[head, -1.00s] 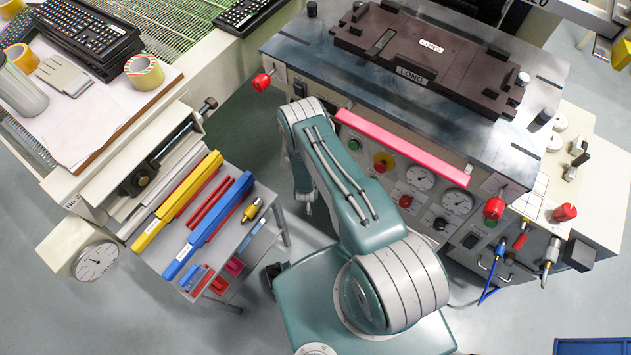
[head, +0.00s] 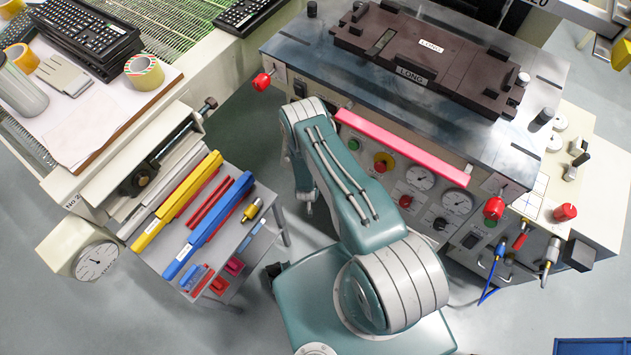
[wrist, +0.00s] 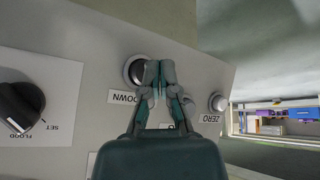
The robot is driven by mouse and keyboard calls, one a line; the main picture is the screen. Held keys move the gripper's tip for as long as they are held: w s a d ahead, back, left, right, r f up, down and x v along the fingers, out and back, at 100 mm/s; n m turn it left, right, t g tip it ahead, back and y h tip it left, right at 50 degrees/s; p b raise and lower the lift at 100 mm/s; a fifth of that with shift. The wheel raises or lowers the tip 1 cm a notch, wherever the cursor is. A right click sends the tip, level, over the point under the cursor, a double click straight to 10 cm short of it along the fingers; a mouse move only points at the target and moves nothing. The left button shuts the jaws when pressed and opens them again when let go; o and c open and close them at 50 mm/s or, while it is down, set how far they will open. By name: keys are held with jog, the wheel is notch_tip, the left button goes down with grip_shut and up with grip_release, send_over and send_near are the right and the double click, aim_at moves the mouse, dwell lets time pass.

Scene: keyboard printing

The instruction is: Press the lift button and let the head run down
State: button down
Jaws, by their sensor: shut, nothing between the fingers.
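In the wrist view my gripper (wrist: 160,68) is shut and empty, fingertips together in front of a pale control panel (wrist: 75,42). A round dark button (wrist: 132,70) sits just left of the fingertips, above a label reading DOWN (wrist: 122,97). A pale button (wrist: 217,102) marked ZERO is to the right. Another label (wrist: 167,127) between them is mostly covered by my fingers, so I cannot read it or see its control. I cannot tell whether the fingertips touch the panel. In the head view my arm hides the gripper and these buttons.
A black knob (wrist: 18,106) marked SET and FLOOD is at the wrist view's left. In the head view, a machine (head: 290,65) bears a dark LONG fixture (head: 430,50); a pink bar (head: 400,147) runs along its front. A tool cart (head: 262,225) stands left of my arm.

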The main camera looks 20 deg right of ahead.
jog(key=shift+w+d, duration=0.1)
jog(key=shift+d, duration=0.05)
jog(key=shift+w+d+f, duration=0.15)
jog(key=shift+w+d, duration=0.15)
jog(key=shift+d, duration=0.1)
dwell(0.9)
jog(key=shift+s+a+r, duration=0.3)
jog(key=shift+s+a, duration=0.2)
jog(key=shift+a, duration=0.2)
